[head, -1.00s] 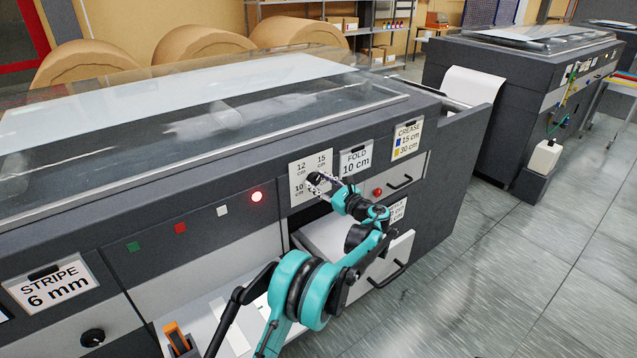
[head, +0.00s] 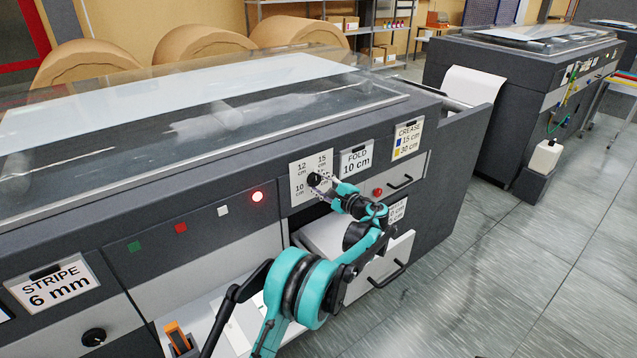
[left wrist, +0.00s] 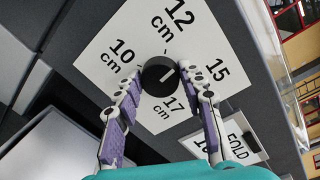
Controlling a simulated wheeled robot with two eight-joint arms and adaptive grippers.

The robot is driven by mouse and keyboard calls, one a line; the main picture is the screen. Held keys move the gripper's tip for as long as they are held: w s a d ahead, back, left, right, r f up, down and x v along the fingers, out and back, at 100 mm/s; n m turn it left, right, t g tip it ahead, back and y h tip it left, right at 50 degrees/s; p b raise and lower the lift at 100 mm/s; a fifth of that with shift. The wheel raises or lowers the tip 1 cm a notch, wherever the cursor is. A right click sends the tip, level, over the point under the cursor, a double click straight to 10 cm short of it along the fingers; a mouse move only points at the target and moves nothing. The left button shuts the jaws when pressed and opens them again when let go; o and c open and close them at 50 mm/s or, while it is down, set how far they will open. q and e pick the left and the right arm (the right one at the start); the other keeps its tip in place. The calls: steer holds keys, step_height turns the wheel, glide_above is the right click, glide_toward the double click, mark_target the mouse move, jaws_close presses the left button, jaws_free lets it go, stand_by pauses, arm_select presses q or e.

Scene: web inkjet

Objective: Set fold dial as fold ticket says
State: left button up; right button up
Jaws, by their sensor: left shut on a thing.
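The fold dial (head: 313,179) is a round black knob on a white plate marked 10, 12, 15 and 17 cm. In the left wrist view the dial (left wrist: 158,74) has a pale line on its face, which seems to point right, toward 15. The fold ticket (head: 355,161) beside the plate reads FOLD 10 cm; it is partly hidden by a finger in the left wrist view (left wrist: 236,138). My left gripper (head: 321,184) is at the dial, its fingers on either side of the knob and shut on it. My right gripper is out of view.
A STRIPE 6 mm ticket (head: 52,283) and another black knob (head: 93,337) are at lower left. A CREASE ticket (head: 407,138) is right of the fold ticket. A lit round lamp (head: 257,197) is left of the plate. An open drawer (head: 390,262) juts out below.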

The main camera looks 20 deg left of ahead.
arm_select(q)
steer(key=n, duration=1.1)
steer(key=shift+s+f+t+h, duration=0.1)
steer(key=shift+f+t+h, duration=0.05)
steer(key=shift+t+h, duration=0.25)
steer(key=n, duration=0.5)
steer(key=shift+f+t+b, duration=0.1)
steer(key=shift+t+b, duration=0.2)
steer(key=shift+b, duration=0.1)
steer(key=n, duration=0.5)
steer(key=shift+b, duration=0.3)
steer(key=o, duration=1.2)
steer(key=shift+f, duration=0.1)
steer(key=shift+c, duration=0.2)
steer(key=shift+t, duration=0.3)
